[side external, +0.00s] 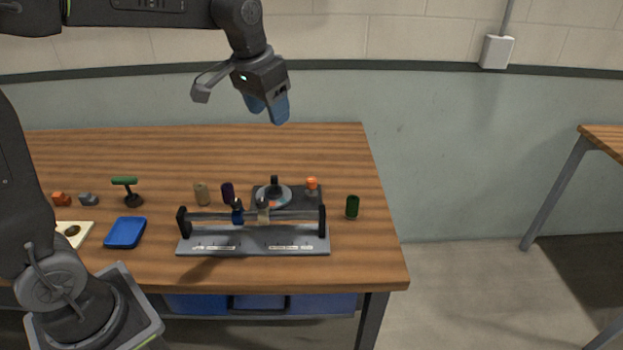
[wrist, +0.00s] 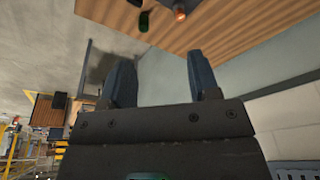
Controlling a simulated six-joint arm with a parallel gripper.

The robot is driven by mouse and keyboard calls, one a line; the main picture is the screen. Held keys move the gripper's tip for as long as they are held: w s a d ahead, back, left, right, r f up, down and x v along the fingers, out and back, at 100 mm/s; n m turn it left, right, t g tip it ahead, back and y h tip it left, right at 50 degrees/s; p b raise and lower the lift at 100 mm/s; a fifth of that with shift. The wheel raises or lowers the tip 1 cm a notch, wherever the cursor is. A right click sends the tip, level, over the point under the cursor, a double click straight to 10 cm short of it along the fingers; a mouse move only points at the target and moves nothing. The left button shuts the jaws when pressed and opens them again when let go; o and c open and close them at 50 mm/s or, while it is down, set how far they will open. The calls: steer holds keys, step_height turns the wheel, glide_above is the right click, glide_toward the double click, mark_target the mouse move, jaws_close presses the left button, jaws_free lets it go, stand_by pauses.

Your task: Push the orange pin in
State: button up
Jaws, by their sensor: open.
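The orange pin (side external: 312,183) stands upright on the right end of a dark device (side external: 290,202) on the wooden table. The device also carries a round, shiny disc (side external: 273,197) and a black knob. In the wrist view the orange pin (wrist: 180,14) shows at the top edge, partly cut off. My gripper (side external: 267,112) is open and empty, with blue fingers. It is high above the table, up and to the left of the pin in the side view. In the wrist view the gripper (wrist: 164,82) has its two fingers apart with nothing between them.
A grey rail stand (side external: 252,241) with a crossbar and small sliders stands in front of the device. A green cylinder (side external: 352,207) is right of the pin. A blue tray (side external: 125,233) lies further left. The table's right end is clear.

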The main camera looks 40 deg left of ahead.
steer(key=w+a+f+g, duration=0.25)
steer(key=w+f, duration=0.35)
steer(key=w, duration=0.4)
glide_toward(312, 179)
step_height(312, 179, down, 10)
steer(key=shift+a+r, duration=0.1)
jaws_close()
